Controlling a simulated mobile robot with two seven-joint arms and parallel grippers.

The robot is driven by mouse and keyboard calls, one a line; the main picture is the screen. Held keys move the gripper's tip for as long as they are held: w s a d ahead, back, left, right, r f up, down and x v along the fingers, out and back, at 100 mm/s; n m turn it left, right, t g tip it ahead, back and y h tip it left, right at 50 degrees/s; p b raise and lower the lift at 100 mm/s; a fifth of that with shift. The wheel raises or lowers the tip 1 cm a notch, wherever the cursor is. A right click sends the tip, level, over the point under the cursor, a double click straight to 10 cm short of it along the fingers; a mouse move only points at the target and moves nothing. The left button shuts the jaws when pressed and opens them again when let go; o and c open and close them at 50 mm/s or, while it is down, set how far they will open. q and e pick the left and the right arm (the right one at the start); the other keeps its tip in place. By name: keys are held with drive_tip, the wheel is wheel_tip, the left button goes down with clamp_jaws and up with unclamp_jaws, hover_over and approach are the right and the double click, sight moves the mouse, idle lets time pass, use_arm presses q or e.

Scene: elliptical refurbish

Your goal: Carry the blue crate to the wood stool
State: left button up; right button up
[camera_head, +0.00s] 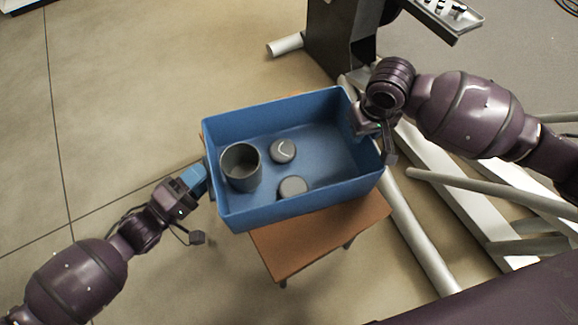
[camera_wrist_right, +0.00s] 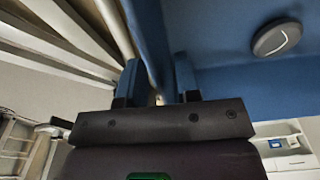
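The blue crate (camera_head: 300,108) is in the middle of the head view, above the wood stool (camera_head: 318,236), whose brown top shows below its near side. I cannot tell whether the crate rests on it or hangs just above. The crate holds a grey cup and two grey round objects. My left gripper (camera_head: 202,180) is at the crate's left wall, with a blue fingertip outside it; its grip is unclear. My right gripper (camera_head: 372,138) is at the right wall. In the right wrist view its blue fingers (camera_wrist_right: 157,84) stand apart near the crate wall (camera_wrist_right: 148,28), with a gap between them.
In the crate are a grey cup (camera_head: 241,167), a round grey object (camera_head: 282,151) and another (camera_head: 292,188). Pale metal tubes (camera_head: 420,232) and a dark stand (camera_head: 338,40) are close on the right and behind. The tiled floor on the left is clear.

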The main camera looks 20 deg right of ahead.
use_arm(q)
drive_tip(key=v, duration=1.2)
use_arm(e)
wheel_tip(320, 180, up, 12)
drive_tip(key=s, duration=0.1)
idle(0.6)
